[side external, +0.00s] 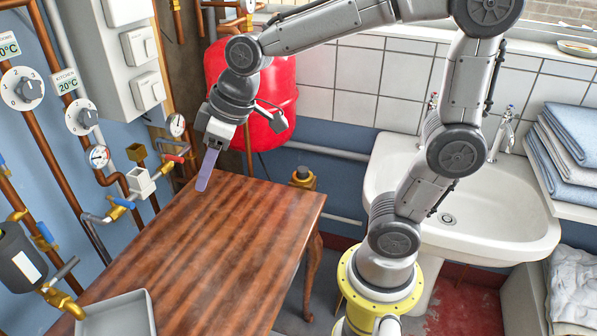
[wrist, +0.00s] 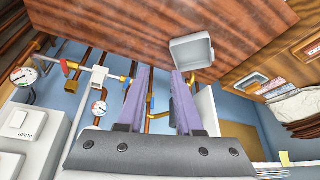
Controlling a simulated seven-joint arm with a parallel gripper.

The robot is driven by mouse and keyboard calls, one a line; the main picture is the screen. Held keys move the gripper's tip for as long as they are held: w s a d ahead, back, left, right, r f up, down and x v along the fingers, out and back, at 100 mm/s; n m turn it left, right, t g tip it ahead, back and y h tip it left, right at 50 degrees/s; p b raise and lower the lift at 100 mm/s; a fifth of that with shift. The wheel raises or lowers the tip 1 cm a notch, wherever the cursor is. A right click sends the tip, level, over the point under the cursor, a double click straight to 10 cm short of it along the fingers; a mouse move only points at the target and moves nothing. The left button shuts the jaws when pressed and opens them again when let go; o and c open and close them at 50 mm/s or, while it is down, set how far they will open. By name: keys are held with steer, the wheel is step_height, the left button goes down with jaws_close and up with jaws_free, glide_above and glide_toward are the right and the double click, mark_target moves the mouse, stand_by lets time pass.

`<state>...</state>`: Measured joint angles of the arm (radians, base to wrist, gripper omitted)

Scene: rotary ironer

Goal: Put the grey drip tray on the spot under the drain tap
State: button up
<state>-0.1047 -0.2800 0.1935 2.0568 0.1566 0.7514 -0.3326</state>
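The grey drip tray (side external: 122,314) is a shallow square tray on the wooden table, at its front left end, partly cut off by the picture edge. It shows whole in the wrist view (wrist: 192,52), beyond my fingertips. A brass tap with a grey lever (side external: 62,298) is at the lower left, close to the tray's left side; I cannot tell whether it is the drain tap. No marked spot is clear. My gripper (side external: 205,180) is above the table's far left part, well away from the tray. In the wrist view its two purple fingers (wrist: 160,82) are apart with nothing between them.
The wooden table (side external: 225,240) is otherwise bare. Copper pipes, gauges and valves, one red-handled (side external: 174,158) and one blue-handled (side external: 122,204), line the left wall. A red tank (side external: 275,90) stands behind my gripper, and a white sink (side external: 490,220) is to the right.

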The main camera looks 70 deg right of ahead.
steer(key=s+d+m+h, duration=0.1)
steer(key=s+d+m, duration=0.1)
steer(key=s, duration=0.6)
steer(key=s+d+m+t, duration=0.1)
steer(key=s+d+m, duration=0.1)
steer(key=s, duration=0.6)
steer(key=shift+s+d+f+h, duration=0.2)
steer(key=shift+d+f+h, duration=0.2)
steer(key=shift+d, duration=0.5)
steer(key=shift+r, duration=0.1)
steer(key=shift+c, duration=0.2)
